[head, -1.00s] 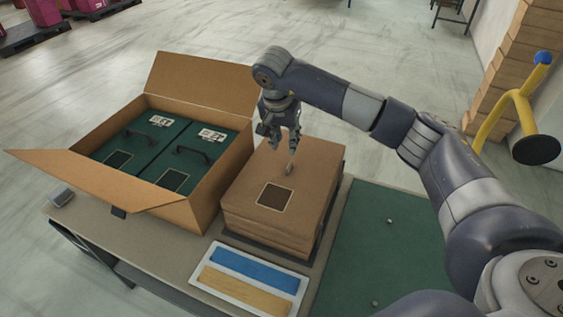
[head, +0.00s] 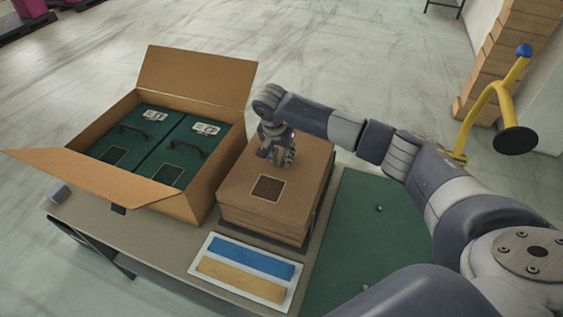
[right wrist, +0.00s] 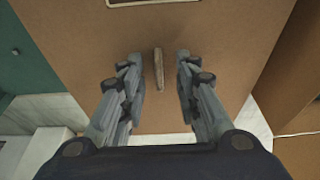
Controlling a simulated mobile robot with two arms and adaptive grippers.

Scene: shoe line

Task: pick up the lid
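The brown cardboard lid (head: 307,180) is the top of a stack on the table. It has a dark square patch with a pale border. In the right wrist view the lid (right wrist: 225,60) fills most of the picture, with a thin upright tab (right wrist: 159,72) on it. My right gripper (head: 279,161) is low over the lid's far half; in the right wrist view its open fingers (right wrist: 157,65) are on either side of the tab, with gaps visible on both sides. In the head view the gripper hides the tab. My left gripper is not in view.
An open carton (head: 200,206) left of the stack holds two green boxes (head: 135,140) with black handles. A white tray (head: 238,293) with blue and yellow strips lies in front. A green mat (head: 350,230) is on the right. A yellow stand (head: 475,115) is beyond the table.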

